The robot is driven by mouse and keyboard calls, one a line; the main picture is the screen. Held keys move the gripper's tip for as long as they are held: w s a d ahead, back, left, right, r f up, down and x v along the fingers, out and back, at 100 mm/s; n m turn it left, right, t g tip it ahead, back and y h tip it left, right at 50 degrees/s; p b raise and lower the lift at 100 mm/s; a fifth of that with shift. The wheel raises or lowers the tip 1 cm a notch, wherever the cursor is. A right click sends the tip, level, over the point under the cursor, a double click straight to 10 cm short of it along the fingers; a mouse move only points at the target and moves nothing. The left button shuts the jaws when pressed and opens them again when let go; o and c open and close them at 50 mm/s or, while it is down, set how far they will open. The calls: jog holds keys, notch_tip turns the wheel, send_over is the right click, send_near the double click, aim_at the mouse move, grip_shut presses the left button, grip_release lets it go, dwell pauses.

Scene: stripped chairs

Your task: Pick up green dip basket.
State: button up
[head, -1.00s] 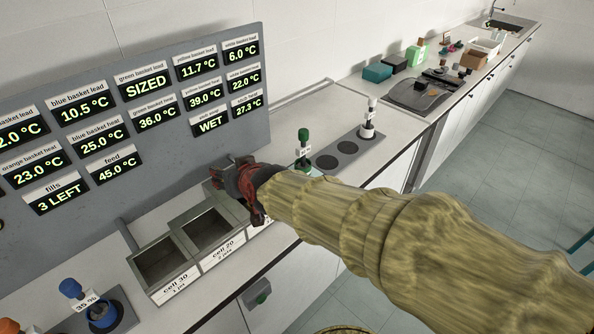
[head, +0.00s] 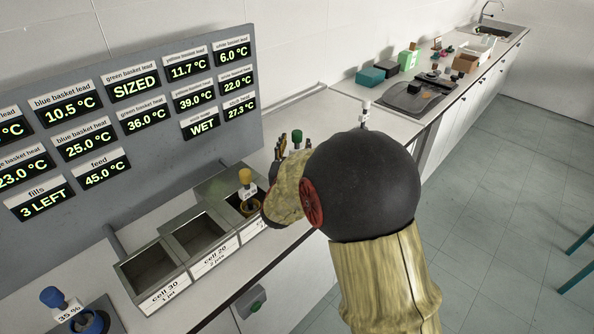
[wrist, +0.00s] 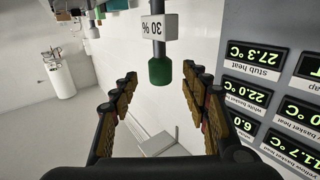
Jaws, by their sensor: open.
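The green dip basket shows as a green knob on a grey stem with a "30 %" tag, upright between my finger rows in the wrist view (wrist: 160,72). Its basket end is out of view there. In the head view only its green top (head: 297,135) shows beside my fingers; my arm hides the rest. My gripper (wrist: 160,78) is open, its dark and yellow fingers on either side of the green knob with visible gaps. In the head view the gripper (head: 288,145) is at the far side of the bench.
A yellow-topped basket (head: 246,178) stands in a metal cell beside my arm. Two empty cells (head: 198,238) are left of it. A blue-topped basket (head: 53,298) is at lower left. A white-topped one (head: 366,107) is behind my arm. The display panel (head: 130,140) stands behind.

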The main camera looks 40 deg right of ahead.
aim_at(296, 138)
jog(key=shift+b+x, duration=0.5)
jog(key=shift+x, duration=1.9)
jog(key=shift+a+r, duration=0.1)
jog(key=shift+r, duration=0.1)
jog(key=shift+c, duration=0.3)
jog(key=c, duration=1.1)
grip_shut()
